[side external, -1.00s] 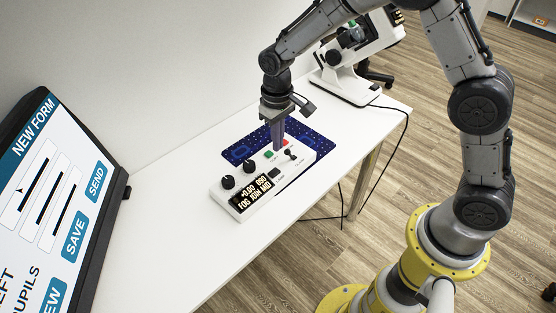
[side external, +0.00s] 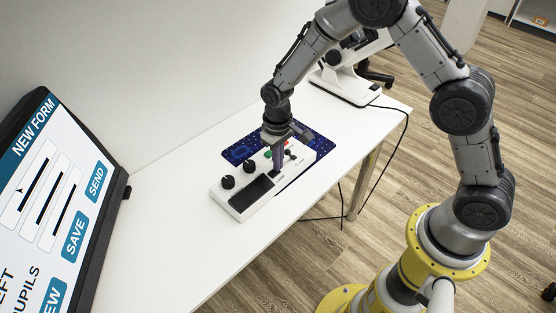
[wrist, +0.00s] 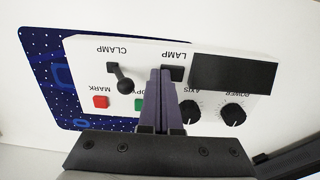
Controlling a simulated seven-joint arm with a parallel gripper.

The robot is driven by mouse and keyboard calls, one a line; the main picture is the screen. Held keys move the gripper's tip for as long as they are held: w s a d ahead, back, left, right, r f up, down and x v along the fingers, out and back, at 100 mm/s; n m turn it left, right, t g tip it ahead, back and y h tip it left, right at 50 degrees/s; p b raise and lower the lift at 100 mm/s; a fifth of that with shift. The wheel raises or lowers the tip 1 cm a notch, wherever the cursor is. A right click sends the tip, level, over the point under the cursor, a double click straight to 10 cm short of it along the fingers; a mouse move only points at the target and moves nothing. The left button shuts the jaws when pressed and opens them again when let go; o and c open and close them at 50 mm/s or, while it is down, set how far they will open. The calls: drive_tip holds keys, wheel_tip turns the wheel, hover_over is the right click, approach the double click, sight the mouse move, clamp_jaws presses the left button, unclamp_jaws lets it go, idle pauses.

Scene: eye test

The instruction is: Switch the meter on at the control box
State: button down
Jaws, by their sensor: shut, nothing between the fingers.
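The white control box (side external: 218,193) lies on the table. Its display (side external: 250,193) is dark, and it shows blank in the wrist view (wrist: 232,72). The wrist view shows upside-down labels: the POWER knob (wrist: 233,114), the AXIS knob (wrist: 190,111), the LAMP rocker switch (wrist: 176,73), the CLAMP toggle (wrist: 122,80), the red MARK button (wrist: 100,102) and a partly hidden green COPY button (wrist: 139,104). No label reading meter shows. My gripper (wrist: 164,72) is shut and empty, pointing down, its fingertips at the LAMP switch and partly covering it. I cannot tell whether they touch it.
A dark blue speckled mat (side external: 236,154) lies beside and partly under the box. A large screen (side external: 60,195) stands at the left. A white microscope (side external: 345,87) stands at the table's far end, with a black cable (side external: 400,130) over the edge. The near table surface (side external: 160,240) is clear.

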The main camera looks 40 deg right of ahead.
drive_tip(key=shift+a, duration=0.15)
drive_tip(key=shift+a+r, duration=0.25)
drive_tip(key=shift+a, duration=0.35)
idle(0.3)
wheel_tip(320, 180, up, 14)
drive_tip(key=d, duration=0.2)
idle(0.3)
drive_tip(key=shift+f, duration=0.1)
